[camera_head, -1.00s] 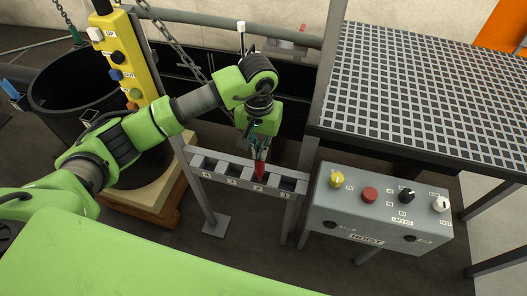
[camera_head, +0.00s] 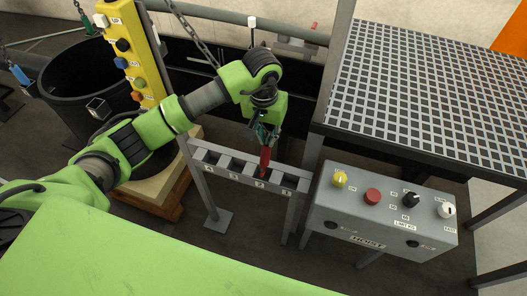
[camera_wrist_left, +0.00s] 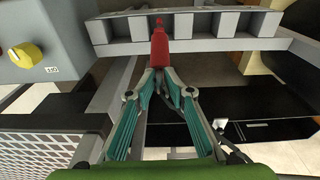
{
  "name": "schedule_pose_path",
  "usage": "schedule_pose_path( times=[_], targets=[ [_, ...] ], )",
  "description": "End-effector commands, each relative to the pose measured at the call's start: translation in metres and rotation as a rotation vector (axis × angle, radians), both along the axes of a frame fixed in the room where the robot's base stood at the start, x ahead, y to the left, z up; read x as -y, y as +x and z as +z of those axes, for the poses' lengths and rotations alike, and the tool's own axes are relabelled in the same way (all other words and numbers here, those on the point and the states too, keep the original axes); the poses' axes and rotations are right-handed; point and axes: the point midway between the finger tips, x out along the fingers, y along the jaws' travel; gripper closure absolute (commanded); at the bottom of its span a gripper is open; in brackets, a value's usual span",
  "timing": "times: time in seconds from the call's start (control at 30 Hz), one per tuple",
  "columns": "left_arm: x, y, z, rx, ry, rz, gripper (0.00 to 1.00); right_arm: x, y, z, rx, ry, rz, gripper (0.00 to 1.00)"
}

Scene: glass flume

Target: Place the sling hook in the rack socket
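The sling hook appears as a red piece (camera_head: 265,159) in my left gripper (camera_head: 266,138). The wrist view shows the red piece (camera_wrist_left: 160,48) between the two fingertips (camera_wrist_left: 161,75), which are shut on it. It points down, nearly upright, at the grey rack (camera_head: 222,170). Its lower end overlaps the socket marked 2 in the head view. Whether the tip is inside that socket or just above it, I cannot tell. The rack also shows in the wrist view (camera_wrist_left: 215,47), with the red piece in front of it. My right gripper is not in view.
A grey hoist control box (camera_head: 380,222) with knobs and a red button stands right of the rack. A grating platform (camera_head: 430,95) lies behind it. A yellow pendant (camera_head: 134,62) and black tub (camera_head: 75,80) stand left. A chain (camera_head: 193,38) hangs behind my arm.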

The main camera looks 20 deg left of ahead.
Motion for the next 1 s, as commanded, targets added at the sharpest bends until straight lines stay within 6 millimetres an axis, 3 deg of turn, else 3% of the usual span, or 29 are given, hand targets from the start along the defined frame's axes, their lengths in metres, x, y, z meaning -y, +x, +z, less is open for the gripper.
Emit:
schedule_pose_path(
  times=[0.03,0.07,0.13,0.17,0.2,0.23,0.67,0.77,1.0],
  targets=[
    [-0.002,-0.036,-0.043,-0.114,0.029,-0.018,0.77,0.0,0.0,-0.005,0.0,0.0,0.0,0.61],
    [-0.002,-0.036,-0.043,-0.114,0.029,-0.017,0.77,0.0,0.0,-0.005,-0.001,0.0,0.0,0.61],
    [-0.001,-0.036,-0.043,-0.114,0.029,-0.017,0.65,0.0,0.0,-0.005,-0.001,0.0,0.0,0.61],
    [-0.002,-0.036,-0.042,-0.113,0.029,-0.017,0.63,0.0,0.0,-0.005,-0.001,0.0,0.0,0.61],
    [-0.002,-0.036,-0.042,-0.111,0.028,-0.017,0.72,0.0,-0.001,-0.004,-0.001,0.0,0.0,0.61],
    [-0.002,-0.035,-0.041,-0.11,0.028,-0.017,0.73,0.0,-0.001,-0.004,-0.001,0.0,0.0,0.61],
    [-0.001,-0.031,-0.034,-0.096,0.025,-0.017,0.71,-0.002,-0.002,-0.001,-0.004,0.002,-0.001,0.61],
    [-0.001,-0.03,-0.03,-0.093,0.024,-0.017,0.75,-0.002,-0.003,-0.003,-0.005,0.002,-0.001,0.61],
    [-0.002,-0.029,0.008,-0.086,0.024,-0.018,0.77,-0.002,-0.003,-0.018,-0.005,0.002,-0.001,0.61]
  ],
)
